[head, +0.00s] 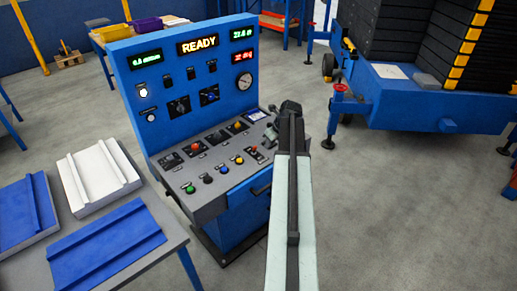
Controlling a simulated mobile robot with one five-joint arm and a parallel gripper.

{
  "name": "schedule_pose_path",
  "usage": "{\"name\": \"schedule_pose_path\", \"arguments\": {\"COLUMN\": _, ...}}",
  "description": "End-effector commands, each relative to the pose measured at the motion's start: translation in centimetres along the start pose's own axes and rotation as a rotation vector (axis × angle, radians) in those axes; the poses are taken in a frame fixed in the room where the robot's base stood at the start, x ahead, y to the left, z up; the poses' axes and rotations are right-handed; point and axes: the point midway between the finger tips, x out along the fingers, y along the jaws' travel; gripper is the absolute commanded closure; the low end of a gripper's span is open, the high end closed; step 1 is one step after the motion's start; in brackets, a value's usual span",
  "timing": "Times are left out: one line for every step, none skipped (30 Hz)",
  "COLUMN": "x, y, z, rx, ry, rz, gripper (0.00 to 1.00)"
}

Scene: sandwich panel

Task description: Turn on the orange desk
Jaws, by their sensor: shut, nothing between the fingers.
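A blue control desk (190,50) with a grey sloping panel (165,172) stands in the middle of the head view; I see no orange desk. Its upright face has a lit yellow READY display (198,44), green and red number displays, a gauge (250,59), dark rotary switches and a glowing white lamp (143,92). The sloping panel carries a green button (190,189), a blue button (224,169), a yellow button (239,160) and several red or orange knobs. My gripper (272,132) is shut and empty at the panel's right end. My arm hides part of the desk's right side; contact is unclear.
A grey table (172,235) at lower left holds blue and white ribbed panels. A blue wheeled machine (410,95) with dark stacked slabs stands at upper right. Behind are bins and an orange-framed rack (275,20). Grey floor (400,210) lies free at right.

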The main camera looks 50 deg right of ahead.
Motion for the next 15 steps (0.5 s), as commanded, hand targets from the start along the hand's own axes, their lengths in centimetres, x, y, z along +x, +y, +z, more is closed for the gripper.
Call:
{"name": "schedule_pose_path", "arguments": {"x": -0.22, "y": -0.93, "z": -0.33, "rx": 0.044, "ry": -0.006, "rz": -0.006, "gripper": 1.0}}
{"name": "schedule_pose_path", "arguments": {"x": -0.3, "y": -1.2, "z": -0.47, "rx": 0.063, "ry": -0.008, "rz": -0.008, "gripper": 1.0}}
{"name": "schedule_pose_path", "arguments": {"x": -0.36, "y": -1.33, "z": -0.55, "rx": 0.075, "ry": -0.01, "rz": -0.009, "gripper": 1.0}}
{"name": "schedule_pose_path", "arguments": {"x": -0.37, "y": -1.34, "z": -0.57, "rx": 0.078, "ry": -0.01, "rz": -0.009, "gripper": 1.0}}
{"name": "schedule_pose_path", "arguments": {"x": -0.36, "y": -1.3, "z": -0.56, "rx": 0.078, "ry": -0.01, "rz": -0.009, "gripper": 1.0}}
{"name": "schedule_pose_path", "arguments": {"x": -0.35, "y": -1.24, "z": -0.54, "rx": 0.077, "ry": -0.01, "rz": -0.009, "gripper": 1.0}}
{"name": "schedule_pose_path", "arguments": {"x": -0.34, "y": -1.22, "z": -0.54, "rx": 0.076, "ry": -0.01, "rz": -0.009, "gripper": 1.0}}
{"name": "schedule_pose_path", "arguments": {"x": -0.34, "y": -1.2, "z": -0.53, "rx": 0.075, "ry": -0.009, "rz": -0.008, "gripper": 1.0}}
{"name": "schedule_pose_path", "arguments": {"x": -0.33, "y": -1.18, "z": -0.52, "rx": 0.075, "ry": -0.009, "rz": -0.008, "gripper": 1.0}}
{"name": "schedule_pose_path", "arguments": {"x": -0.32, "y": -1.17, "z": -0.52, "rx": 0.074, "ry": -0.009, "rz": -0.008, "gripper": 1.0}}
{"name": "schedule_pose_path", "arguments": {"x": -0.28, "y": -1.16, "z": -0.52, "rx": 0.074, "ry": -0.009, "rz": -0.008, "gripper": 1.0}}
{"name": "schedule_pose_path", "arguments": {"x": -0.17, "y": -1.14, "z": -0.52, "rx": 0.073, "ry": -0.009, "rz": -0.008, "gripper": 1.0}}
{"name": "schedule_pose_path", "arguments": {"x": -0.03, "y": -1.14, "z": -0.53, "rx": 0.073, "ry": -0.009, "rz": -0.008, "gripper": 1.0}}
{"name": "schedule_pose_path", "arguments": {"x": 0.15, "y": -1.14, "z": -0.55, "rx": 0.072, "ry": -0.009, "rz": -0.008, "gripper": 1.0}}
{"name": "schedule_pose_path", "arguments": {"x": 0.48, "y": -1.13, "z": -0.57, "rx": 0.072, "ry": -0.009, "rz": -0.008, "gripper": 1.0}}
